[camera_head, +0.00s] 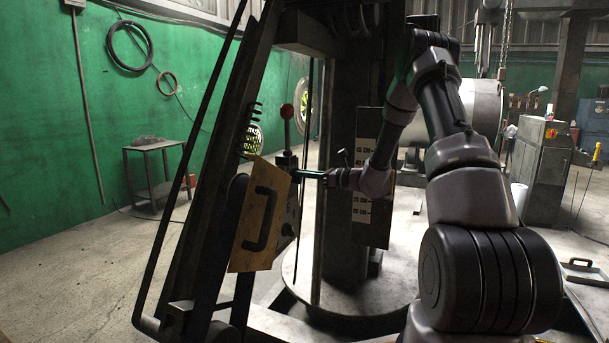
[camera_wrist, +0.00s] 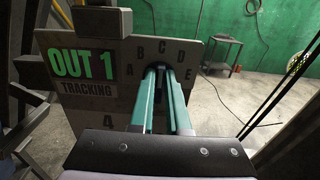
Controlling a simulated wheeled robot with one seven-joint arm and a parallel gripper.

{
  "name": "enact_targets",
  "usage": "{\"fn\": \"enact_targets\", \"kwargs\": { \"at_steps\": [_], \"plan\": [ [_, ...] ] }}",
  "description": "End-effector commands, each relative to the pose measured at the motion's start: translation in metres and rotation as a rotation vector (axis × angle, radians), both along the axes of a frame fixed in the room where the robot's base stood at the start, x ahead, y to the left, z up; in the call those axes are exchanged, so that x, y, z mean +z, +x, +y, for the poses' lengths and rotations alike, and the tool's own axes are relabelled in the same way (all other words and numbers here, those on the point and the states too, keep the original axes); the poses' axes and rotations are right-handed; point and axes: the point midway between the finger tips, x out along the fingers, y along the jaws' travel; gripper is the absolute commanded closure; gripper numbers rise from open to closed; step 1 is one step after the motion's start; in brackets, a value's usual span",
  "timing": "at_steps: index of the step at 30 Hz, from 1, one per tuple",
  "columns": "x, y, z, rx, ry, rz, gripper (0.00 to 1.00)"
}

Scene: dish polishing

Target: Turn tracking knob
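The panel (camera_wrist: 110,60) in the wrist view reads "OUT 1 TRACKING", with the letters A to E in an arc at its right and a 4 lower down. The dark tracking knob (camera_wrist: 160,71) is under that arc, mostly hidden by my fingertips. My gripper (camera_wrist: 161,74) has two teal fingers reaching to the knob, one on each side, with a narrow dark gap between them. I cannot tell if they press on it. In the head view, my gripper (camera_head: 300,173) meets the edge of the tilted yellowish panel box (camera_head: 240,232); the knob is not clear there.
A dark slanted frame (camera_head: 200,170) stands left of the panel box, and a red-knobbed lever (camera_head: 287,111) rises just above my gripper. A scale plate (camera_head: 371,225) hangs behind my arm. A small table (camera_head: 153,147) stands by the green wall, with open floor before it.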

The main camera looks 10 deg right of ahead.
Motion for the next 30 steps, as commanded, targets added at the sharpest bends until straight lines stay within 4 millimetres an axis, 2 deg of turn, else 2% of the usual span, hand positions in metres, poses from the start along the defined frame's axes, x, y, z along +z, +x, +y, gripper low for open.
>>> {"fn": "enact_targets", "kwargs": {
  "at_steps": [14, 30],
  "plan": [
    [-0.0002, -0.0013, 0.0004, 0.0, -0.051, -0.07, 1.0],
    [-0.0019, -0.0055, 0.0034, 0.0, -0.289, -0.397, 1.0]
  ]
}}
